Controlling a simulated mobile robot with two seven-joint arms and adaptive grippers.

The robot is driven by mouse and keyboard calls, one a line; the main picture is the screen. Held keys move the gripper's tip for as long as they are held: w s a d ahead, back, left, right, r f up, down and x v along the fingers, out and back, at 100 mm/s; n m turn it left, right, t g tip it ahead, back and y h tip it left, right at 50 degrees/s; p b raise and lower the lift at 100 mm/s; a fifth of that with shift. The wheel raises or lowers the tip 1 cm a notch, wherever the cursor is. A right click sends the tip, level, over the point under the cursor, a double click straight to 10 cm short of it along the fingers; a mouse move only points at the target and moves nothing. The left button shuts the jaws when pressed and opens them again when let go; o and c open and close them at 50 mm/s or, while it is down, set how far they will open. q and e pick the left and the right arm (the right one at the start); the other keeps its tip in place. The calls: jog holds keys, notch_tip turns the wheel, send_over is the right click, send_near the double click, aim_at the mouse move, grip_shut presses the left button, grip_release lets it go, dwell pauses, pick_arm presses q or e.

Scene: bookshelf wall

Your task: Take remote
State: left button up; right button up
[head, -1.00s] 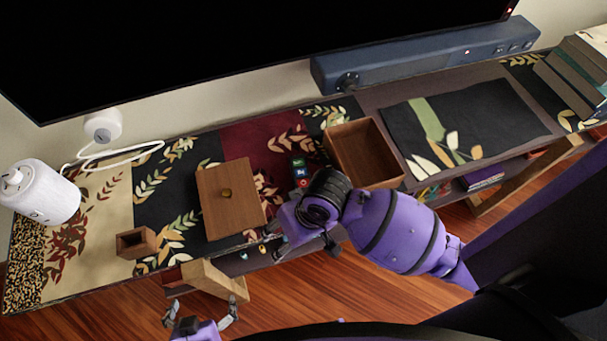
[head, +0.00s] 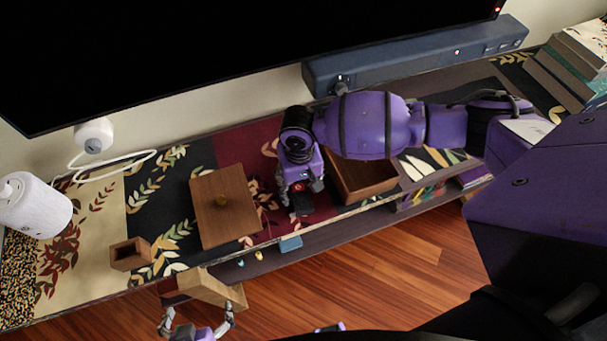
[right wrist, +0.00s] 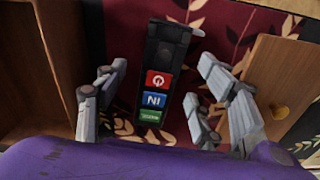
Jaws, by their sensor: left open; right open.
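The remote (right wrist: 160,75) is black with red, blue and green buttons. It lies on the dark red cloth in the right wrist view. In the head view a part of it (head: 300,204) shows below my right gripper (head: 301,190), which hides the rest. My right gripper (right wrist: 158,80) is open, with one finger on each side of the remote and gaps on both sides. I cannot tell its exact height above the cloth.
An open wooden box (head: 366,188) stands right of the remote. A wooden lid with a knob (head: 222,221) lies to its left. A small wooden cup (head: 129,255), a white speaker (head: 36,206), a soundbar (head: 415,55) and a large screen (head: 220,50) surround the area.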

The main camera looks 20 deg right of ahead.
aim_at(300, 193)
notch_tip(300, 193, down, 4)
jog(key=shift+a+r, duration=0.1)
jog(key=shift+r, duration=0.05)
jog(key=shift+r, duration=0.1)
jog(key=c, duration=1.3)
